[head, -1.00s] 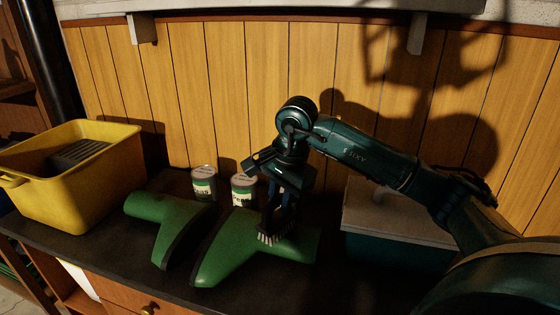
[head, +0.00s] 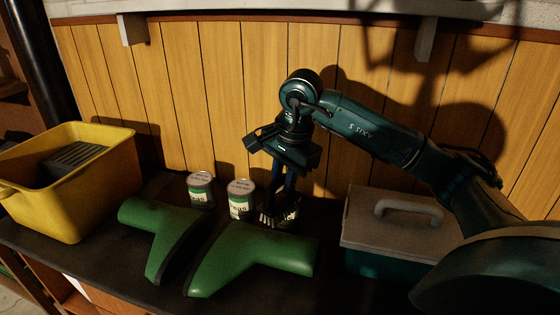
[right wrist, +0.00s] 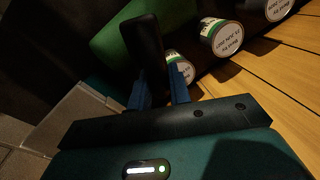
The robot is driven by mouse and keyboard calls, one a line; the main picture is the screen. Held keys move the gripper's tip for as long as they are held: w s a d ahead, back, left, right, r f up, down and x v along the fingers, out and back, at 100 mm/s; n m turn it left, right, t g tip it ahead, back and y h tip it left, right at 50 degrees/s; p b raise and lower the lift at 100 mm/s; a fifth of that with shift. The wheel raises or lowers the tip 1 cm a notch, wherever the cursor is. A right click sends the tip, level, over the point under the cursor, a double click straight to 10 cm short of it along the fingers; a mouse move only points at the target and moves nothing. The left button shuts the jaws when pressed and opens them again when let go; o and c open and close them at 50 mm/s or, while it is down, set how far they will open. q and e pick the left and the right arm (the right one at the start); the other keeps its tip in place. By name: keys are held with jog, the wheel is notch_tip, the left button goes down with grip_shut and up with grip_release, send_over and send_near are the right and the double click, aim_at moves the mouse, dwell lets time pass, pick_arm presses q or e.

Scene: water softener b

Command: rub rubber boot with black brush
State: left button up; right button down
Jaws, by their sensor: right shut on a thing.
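Two green rubber boots lie on their sides on the dark bench in the head view, a left boot (head: 165,228) and a right boot (head: 250,256). My right gripper (head: 284,182) is above the back of the right boot, pointing down and shut on the black brush (head: 268,203). The pale bristles show just above the boot's upper edge; they look apart from it. In the right wrist view, the black brush (right wrist: 146,45) sits between the blue fingers of my right gripper (right wrist: 158,88), with a green boot (right wrist: 115,42) beyond. My left gripper is out of view.
Labelled cans stand behind the boots: one (head: 200,190), another (head: 240,200), and a third (head: 288,213) partly behind the brush. A yellow bin (head: 90,195) stands at left. A lidded box (head: 385,235) stands at right. The wooden wall (head: 210,110) closes the back.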

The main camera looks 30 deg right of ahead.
jog(key=shift+r, duration=0.7)
jog(key=shift+r+p, duration=0.45)
jog(key=shift+p, duration=0.05)
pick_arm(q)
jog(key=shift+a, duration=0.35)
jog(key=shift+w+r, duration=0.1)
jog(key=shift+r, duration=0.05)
pick_arm(e)
jog(key=shift+f, duration=0.1)
